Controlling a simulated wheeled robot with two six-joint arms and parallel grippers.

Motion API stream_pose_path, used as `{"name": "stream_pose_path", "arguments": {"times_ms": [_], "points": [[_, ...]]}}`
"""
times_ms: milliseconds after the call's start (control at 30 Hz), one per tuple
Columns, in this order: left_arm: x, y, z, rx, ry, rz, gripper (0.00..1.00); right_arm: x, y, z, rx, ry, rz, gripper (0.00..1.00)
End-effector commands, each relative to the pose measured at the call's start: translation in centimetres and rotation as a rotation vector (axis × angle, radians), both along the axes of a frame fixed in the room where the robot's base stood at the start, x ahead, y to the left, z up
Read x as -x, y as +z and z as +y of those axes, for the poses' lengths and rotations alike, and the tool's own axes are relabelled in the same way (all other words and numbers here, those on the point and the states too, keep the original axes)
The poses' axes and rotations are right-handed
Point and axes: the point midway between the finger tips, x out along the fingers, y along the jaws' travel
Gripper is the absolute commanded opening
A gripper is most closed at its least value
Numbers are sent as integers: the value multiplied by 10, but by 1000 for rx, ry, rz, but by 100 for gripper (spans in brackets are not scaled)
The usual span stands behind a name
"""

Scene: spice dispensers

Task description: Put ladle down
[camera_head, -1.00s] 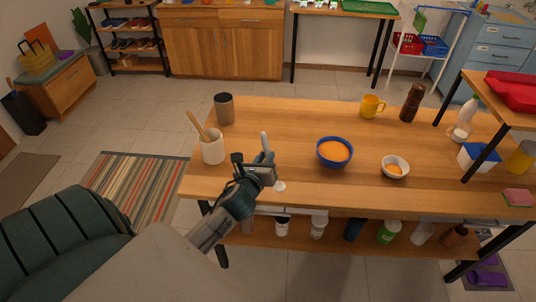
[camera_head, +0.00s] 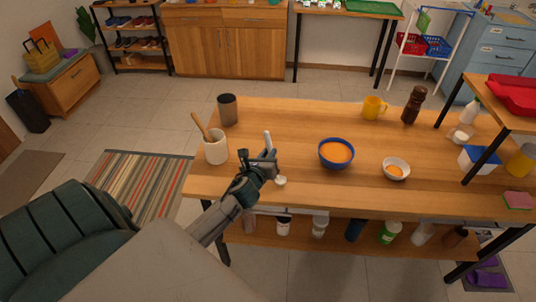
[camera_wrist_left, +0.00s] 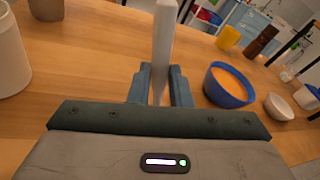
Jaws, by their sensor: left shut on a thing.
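My left gripper (camera_head: 268,158) is at the near left part of the wooden table. It is shut on the ladle (camera_head: 268,139), whose pale handle rises above the fingers. In the left wrist view the handle (camera_wrist_left: 163,40) stands between the two fingers of the gripper (camera_wrist_left: 160,88). A small pale round part, which may be the ladle's bowl (camera_head: 281,181), shows just right of the gripper. I cannot tell whether it touches the table. My right gripper is not in view.
A blue bowl of orange powder (camera_head: 336,153) and a small white bowl (camera_head: 396,169) stand to the right. A white crock with a wooden utensil (camera_head: 215,151) is left, a dark-lidded jar (camera_head: 228,109) behind it. Bare tabletop (camera_head: 285,120) lies behind the gripper.

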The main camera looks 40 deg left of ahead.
Motion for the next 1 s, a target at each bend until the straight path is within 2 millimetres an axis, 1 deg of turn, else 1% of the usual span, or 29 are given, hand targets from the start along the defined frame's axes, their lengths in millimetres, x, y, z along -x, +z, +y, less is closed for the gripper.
{"name": "stream_pose_path", "arguments": {"times_ms": [100, 133, 233, 467, 633, 767, 1000], "points": [[0, -5, 0, 0, 0, 1, 0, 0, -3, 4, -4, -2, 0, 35], [0, -5, 0, 0, 0, 1, 20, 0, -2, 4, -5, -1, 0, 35], [0, -4, 0, 0, 0, 0, 39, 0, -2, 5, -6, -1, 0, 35], [0, -4, 0, 0, 0, 0, 40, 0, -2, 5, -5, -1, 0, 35], [2, 2, -1, 0, 0, 1, 40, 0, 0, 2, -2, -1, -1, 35], [22, 2, -7, 0, -2, 2, 40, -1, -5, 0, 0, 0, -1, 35], [71, 12, -22, 0, -2, 2, 40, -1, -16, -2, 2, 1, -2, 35]]}}
